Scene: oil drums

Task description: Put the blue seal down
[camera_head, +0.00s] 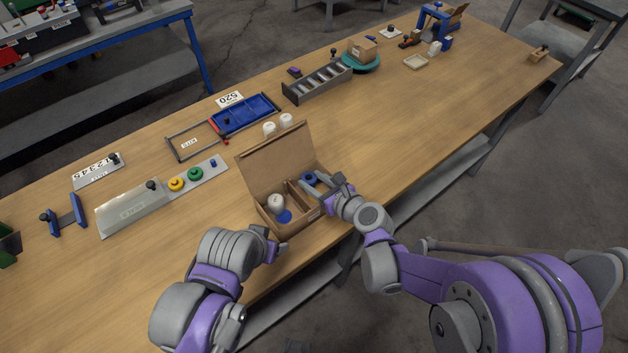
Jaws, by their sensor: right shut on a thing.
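The blue seal (309,178) is a small ring-like piece at the fingertips of my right gripper (321,185). That gripper is shut on it, over the right rear part of an open cardboard box (268,164). I cannot tell whether the seal touches the box. The box has a raised lid and inner dividers. A white bottle-like piece (275,202) and a flat blue disc (285,216) are in its left compartment. My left gripper (274,249) is low at the front left of the box; its fingers are too unclear to tell open from shut.
Two white pieces (286,120) stand behind the box lid. A blue tray (246,115) and a grey plate with yellow and green rings (195,175) lie to the left. A grey slotted rack (317,83) is behind. The wooden table (430,115) is clear to the right.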

